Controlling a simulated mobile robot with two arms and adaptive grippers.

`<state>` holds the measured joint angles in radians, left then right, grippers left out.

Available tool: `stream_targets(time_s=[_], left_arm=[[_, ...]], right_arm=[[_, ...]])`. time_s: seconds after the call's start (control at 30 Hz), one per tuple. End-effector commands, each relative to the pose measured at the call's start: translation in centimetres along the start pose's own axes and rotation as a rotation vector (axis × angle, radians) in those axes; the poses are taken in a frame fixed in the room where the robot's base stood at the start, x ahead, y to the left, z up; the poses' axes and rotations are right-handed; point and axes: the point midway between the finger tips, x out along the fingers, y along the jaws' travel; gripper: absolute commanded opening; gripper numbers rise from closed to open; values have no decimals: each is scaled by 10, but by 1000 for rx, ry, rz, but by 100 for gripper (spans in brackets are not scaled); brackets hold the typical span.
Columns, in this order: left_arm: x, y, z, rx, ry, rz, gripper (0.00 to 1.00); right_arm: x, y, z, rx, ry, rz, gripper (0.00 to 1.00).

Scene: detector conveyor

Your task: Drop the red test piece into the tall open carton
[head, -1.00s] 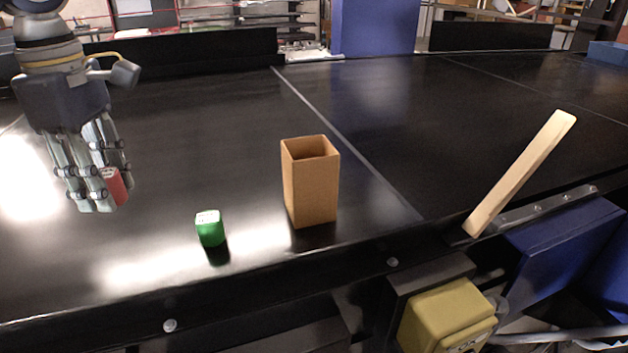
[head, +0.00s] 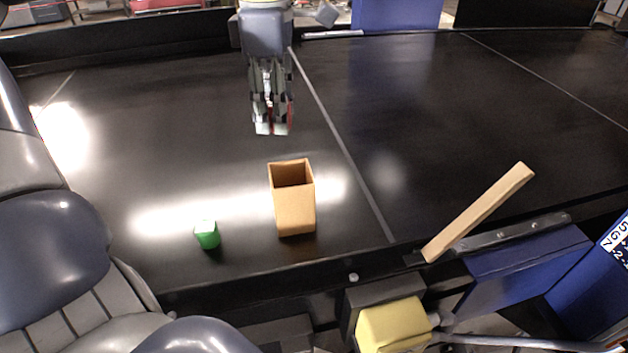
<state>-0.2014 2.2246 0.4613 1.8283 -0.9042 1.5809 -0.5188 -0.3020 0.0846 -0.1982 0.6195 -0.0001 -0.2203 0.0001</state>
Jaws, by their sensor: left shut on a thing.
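The tall open carton (head: 296,212) is brown and stands upright on the black conveyor, its open top facing up. My left gripper (head: 271,130) is above the conveyor, beyond and slightly left of the carton in the picture, with its fingers pointing down. It is shut on the red test piece (head: 290,113). Only a thin red strip of the piece shows; the fingers hide the rest. The gripper is apart from the carton. My right gripper is not in view.
A green piece (head: 207,235) sits on the conveyor (head: 120,130) left of the carton. A pale wooden bar (head: 480,212) slants up at the conveyor's front edge on the right. A yellow box (head: 393,325) is below that edge. The belt around the carton is mostly clear.

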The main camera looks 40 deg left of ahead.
Motion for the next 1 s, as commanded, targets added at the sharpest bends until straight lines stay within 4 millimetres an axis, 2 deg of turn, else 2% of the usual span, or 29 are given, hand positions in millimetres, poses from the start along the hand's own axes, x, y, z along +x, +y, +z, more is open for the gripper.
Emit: stream_targets(time_s=[0.2, 0.43, 0.6, 0.87, 0.9, 0.97, 1.0], left_arm=[[26, -1, 0, 2, 0, -3, 9], [48, 0, 0, 2, 0, -2, 9], [55, 0, 0, 1, -1, 0, 9], [56, 0, 0, 2, -1, 0, 9], [56, 0, 0, 2, -1, 0, 42], [56, 0, 0, 2, -1, 0, 56], [56, 0, 0, 2, -1, 0, 56]], right_arm=[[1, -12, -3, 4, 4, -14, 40], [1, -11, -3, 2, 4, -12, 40], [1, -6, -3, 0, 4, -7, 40], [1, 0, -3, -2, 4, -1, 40], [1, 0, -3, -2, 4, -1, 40], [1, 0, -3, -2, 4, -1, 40], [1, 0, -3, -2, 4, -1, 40]])
